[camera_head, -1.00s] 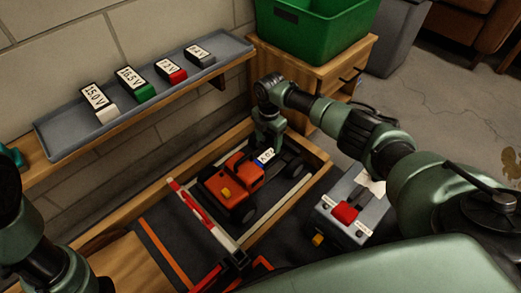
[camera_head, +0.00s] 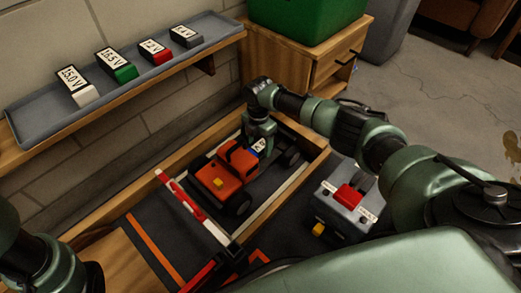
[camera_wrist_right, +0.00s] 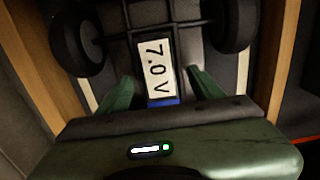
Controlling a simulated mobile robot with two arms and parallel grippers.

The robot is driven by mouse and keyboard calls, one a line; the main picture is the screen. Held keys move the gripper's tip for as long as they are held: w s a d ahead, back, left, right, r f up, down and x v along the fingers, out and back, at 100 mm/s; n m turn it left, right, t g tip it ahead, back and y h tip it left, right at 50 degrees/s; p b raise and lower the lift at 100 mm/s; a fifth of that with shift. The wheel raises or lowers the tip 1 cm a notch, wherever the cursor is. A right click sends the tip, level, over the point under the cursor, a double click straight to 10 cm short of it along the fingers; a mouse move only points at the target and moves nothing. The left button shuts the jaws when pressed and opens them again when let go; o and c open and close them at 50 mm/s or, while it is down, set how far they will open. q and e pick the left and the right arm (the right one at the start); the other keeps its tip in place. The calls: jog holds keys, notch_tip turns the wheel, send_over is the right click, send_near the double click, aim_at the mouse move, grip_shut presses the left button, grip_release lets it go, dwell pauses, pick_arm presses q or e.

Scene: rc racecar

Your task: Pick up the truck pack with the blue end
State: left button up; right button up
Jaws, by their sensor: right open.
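The truck pack (camera_wrist_right: 153,62), a white block labelled 7.0 V with a blue end, lies in the bed of the orange truck (camera_head: 224,178). In the head view only a bit of its label and blue end shows beside my gripper. My right gripper (camera_head: 258,148) is over the truck bed. In the right wrist view its open fingers (camera_wrist_right: 161,93) stand on either side of the pack's blue end, with a gap on both sides. Whether the fingertips reach down to the pack's level is hard to tell. My left arm shows at lower left, but its gripper is out of view.
The truck stands in a wood-framed bay with a red-and-white barrier (camera_head: 192,207) in front. A wall shelf (camera_head: 38,122) holds several labelled packs. A grey device with a red block (camera_head: 349,197) stands right of the bay. A green bin (camera_head: 305,18) sits on a wooden cabinet (camera_head: 292,58).

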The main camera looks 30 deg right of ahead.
grip_shut()
jog(key=shift+r, duration=0.1)
